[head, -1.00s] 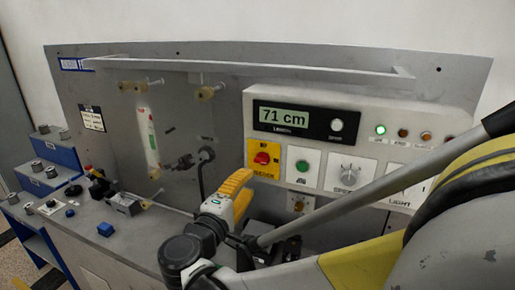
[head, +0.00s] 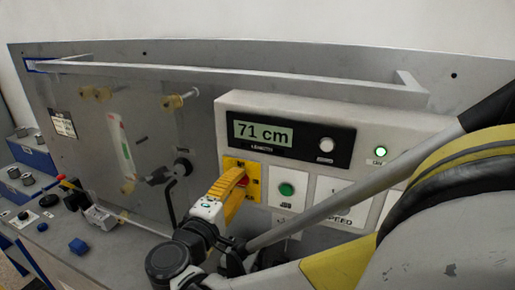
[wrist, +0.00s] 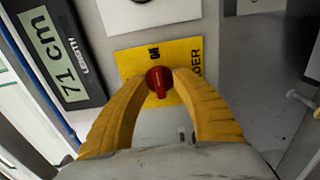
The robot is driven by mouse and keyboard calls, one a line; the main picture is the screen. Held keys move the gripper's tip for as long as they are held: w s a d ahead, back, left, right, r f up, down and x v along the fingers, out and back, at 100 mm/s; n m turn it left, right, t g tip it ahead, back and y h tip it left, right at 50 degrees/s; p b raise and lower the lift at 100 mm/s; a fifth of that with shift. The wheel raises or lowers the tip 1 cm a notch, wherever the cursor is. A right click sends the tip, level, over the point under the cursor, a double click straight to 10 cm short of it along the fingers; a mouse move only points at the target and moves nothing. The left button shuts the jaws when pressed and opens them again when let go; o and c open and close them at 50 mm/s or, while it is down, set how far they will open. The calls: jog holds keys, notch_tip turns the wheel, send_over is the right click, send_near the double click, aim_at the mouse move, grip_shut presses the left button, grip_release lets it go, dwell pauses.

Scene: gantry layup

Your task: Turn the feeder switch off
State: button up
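The feeder switch is a red knob (wrist: 159,82) on a yellow plate (wrist: 183,50) with dark lettering that ends in "DER". In the wrist view its raised grip points down the picture, toward my palm. My gripper (wrist: 161,80) has its yellow fingertips on either side of the knob, at or very near its edges. I see no clear squeeze on it. In the head view my gripper (head: 234,176) covers the knob, and part of the yellow plate (head: 255,187) shows to its right.
The panel has a length display (head: 289,137) reading 71 cm, a green button (head: 286,189) and a lit green lamp (head: 380,152). A dark knob on a bent rod (head: 182,167) stands just left of my gripper. A rail (head: 240,78) runs above.

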jog(key=shift+s+a, duration=0.1)
jog(key=shift+s, duration=0.15)
grip_shut()
jog(key=shift+n, duration=0.3)
jog(key=n+b, duration=0.1)
jog(key=n, duration=0.2)
jog(key=shift+n, duration=0.4)
jog(key=n+b, duration=0.1)
jog(key=n, duration=0.8)
jog(key=shift+b, duration=0.35)
jog(key=shift+r+n, duration=0.1)
jog(key=shift+n, duration=2)
